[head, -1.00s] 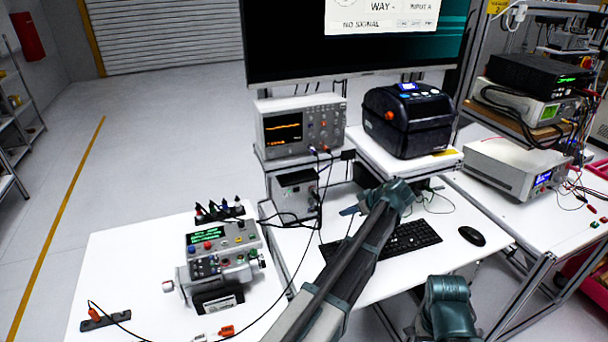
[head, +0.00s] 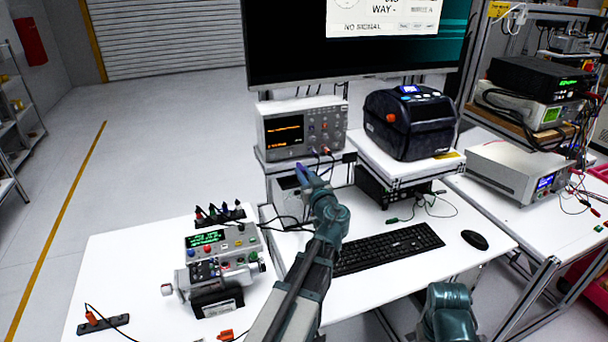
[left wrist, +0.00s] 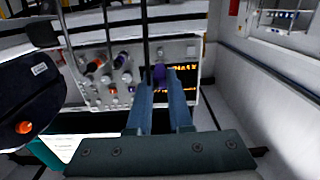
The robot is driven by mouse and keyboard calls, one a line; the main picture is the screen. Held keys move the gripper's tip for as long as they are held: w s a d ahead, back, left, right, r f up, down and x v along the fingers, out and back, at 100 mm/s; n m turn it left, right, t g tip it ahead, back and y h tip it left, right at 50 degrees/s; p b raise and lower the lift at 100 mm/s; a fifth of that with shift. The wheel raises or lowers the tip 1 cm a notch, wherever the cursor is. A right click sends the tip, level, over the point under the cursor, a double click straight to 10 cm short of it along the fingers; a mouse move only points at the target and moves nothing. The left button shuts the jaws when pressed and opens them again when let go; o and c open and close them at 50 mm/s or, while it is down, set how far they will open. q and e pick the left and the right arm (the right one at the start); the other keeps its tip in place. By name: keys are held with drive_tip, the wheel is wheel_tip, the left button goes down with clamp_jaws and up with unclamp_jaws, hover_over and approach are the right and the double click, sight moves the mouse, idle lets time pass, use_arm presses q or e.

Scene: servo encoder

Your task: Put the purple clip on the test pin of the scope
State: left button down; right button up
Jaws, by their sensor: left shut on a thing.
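The scope (head: 285,136) stands on a raised shelf under the monitor, its screen lit with an orange trace. My left gripper (head: 305,178) is just below and in front of the scope, shut on the purple clip (head: 302,170). In the left wrist view the purple clip (left wrist: 159,73) shows between the fingertips (left wrist: 166,92), in front of the scope's panel (left wrist: 112,78). I cannot tell that it touches the scope. The test pin is too small to make out. My right gripper is not in view.
A black printer (head: 410,122) stands right of the scope. Dark leads (head: 326,158) hang from the scope's front. A keyboard (head: 390,248) and mouse (head: 473,239) lie on the desk. A grey encoder fixture (head: 222,250) and a clip rack (head: 222,215) stand on the left table.

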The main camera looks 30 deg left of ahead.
use_arm(q)
drive_tip(key=x, duration=0.7)
idle(0.6)
idle(1.5)
drive_tip(key=c, duration=0.8)
unclamp_jaws()
drive_tip(key=shift+o, duration=0.2)
drive_tip(key=v, duration=0.7)
